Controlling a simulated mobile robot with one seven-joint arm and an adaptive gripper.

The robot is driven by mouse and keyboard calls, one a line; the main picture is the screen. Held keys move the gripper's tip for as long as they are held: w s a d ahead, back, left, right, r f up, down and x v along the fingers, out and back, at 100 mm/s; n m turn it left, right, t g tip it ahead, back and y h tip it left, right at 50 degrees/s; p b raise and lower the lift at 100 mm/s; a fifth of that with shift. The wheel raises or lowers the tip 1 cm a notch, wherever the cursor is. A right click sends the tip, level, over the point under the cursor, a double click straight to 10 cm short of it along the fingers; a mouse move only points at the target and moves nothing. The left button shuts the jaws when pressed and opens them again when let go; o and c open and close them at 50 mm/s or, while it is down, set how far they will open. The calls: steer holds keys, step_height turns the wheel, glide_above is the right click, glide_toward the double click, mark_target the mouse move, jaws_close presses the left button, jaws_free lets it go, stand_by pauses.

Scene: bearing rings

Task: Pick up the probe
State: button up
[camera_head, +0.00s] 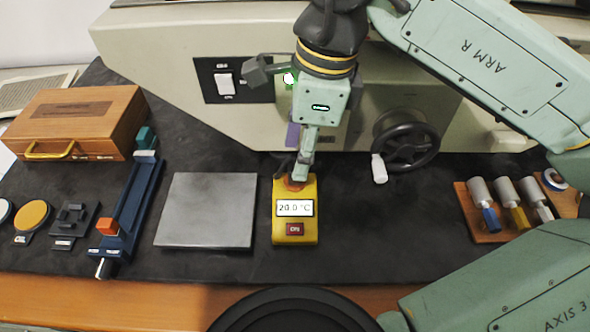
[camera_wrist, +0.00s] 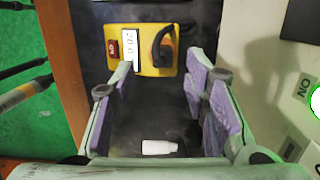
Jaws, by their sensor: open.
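A yellow thermometer unit (camera_head: 282,225) with a 20.0 °C display and a red ON button stands on the dark bench mat. It also shows at the top of the wrist view (camera_wrist: 148,62). A black curved piece, which looks like the probe (camera_wrist: 161,46), sits at its back end. In the head view this piece is mostly hidden by my gripper (camera_head: 300,165). My gripper also shows in the wrist view (camera_wrist: 160,85), its purple-padded fingers apart and nothing held. The yellow unit lies beyond the fingertips.
A grey plate (camera_head: 206,210) lies left of the unit. A handwheel (camera_head: 405,141) with a white handle (camera_head: 379,168) projects from the machine on the right; a white cylinder, probably this handle, shows between the fingers in the wrist view (camera_wrist: 159,147). A wooden rack (camera_head: 485,237) stands far right.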

mark_target(294, 186)
steer(key=f, duration=0.2)
steer(key=a+f+p, duration=0.1)
steer(key=f, duration=0.2)
steer(key=shift+w+p, duration=0.15)
steer(key=shift+p, duration=0.15)
steer(key=shift+c, duration=0.2)
jaws_close()
